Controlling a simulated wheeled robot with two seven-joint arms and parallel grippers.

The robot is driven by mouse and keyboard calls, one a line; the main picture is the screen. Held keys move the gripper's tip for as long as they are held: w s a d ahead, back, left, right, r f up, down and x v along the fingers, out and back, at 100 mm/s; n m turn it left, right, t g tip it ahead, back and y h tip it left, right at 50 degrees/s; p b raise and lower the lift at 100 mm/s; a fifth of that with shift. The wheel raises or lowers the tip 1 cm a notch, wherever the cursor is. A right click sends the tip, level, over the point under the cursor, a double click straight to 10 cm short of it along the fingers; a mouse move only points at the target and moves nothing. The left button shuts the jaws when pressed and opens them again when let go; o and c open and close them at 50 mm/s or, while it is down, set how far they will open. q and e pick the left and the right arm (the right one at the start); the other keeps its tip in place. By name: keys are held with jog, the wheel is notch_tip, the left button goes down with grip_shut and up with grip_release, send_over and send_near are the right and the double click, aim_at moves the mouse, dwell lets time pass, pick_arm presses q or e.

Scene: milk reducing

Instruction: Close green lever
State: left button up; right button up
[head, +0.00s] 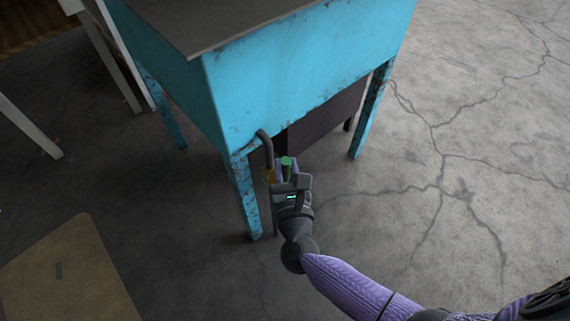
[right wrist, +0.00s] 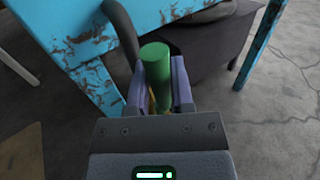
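The green lever (head: 287,167) sits on a pipe with a brass-coloured fitting (head: 269,175) beside the front leg of a blue cabinet. My right gripper (head: 286,174) reaches it from below right. In the right wrist view, the green lever (right wrist: 156,68) stands between the two purple fingers (right wrist: 160,88) of my right gripper. The fingers sit close on both sides of it and appear shut on it. The lower part of the lever and most of the fitting are hidden by the fingers and palm. My left gripper is not in view.
The worn blue cabinet (head: 300,65) with a dark top stands over the lever, its leg (head: 243,195) close to my right gripper. A dark grey pipe (head: 265,143) bends down there. A dark box (head: 325,118) is under the cabinet. Cracked concrete floor at right is clear.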

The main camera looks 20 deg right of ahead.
grip_shut()
dwell(1.1)
